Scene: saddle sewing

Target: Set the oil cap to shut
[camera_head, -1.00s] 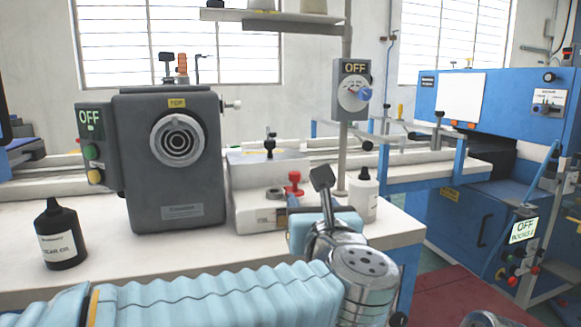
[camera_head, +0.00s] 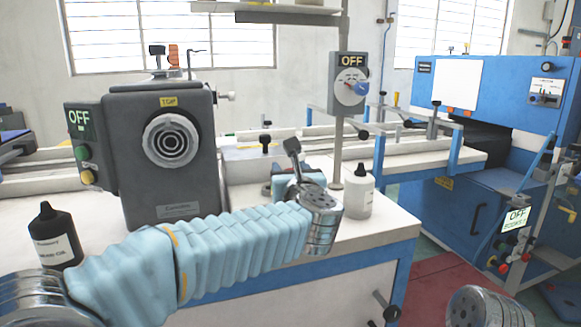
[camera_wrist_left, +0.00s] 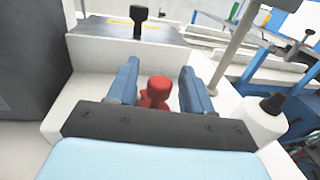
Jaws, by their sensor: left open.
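The red oil cap (camera_wrist_left: 157,92) shows in the left wrist view, low between the two blue fingers of my left gripper (camera_wrist_left: 160,70). The fingers are open, one on each side, with a visible gap to the cap. I cannot tell its exact setting. In the head view my left gripper (camera_head: 285,180) is over the low white part of the machine, right of the dark grey housing (camera_head: 165,150). My right gripper is out of view; only a metal piece of my right arm shows at bottom right.
A white bottle (camera_head: 359,192) stands close to the right of my left wrist. A black bottle (camera_head: 55,238) stands at the left of the table. A post with an OFF dial box (camera_head: 349,80) rises behind. The dark housing limits room on the left.

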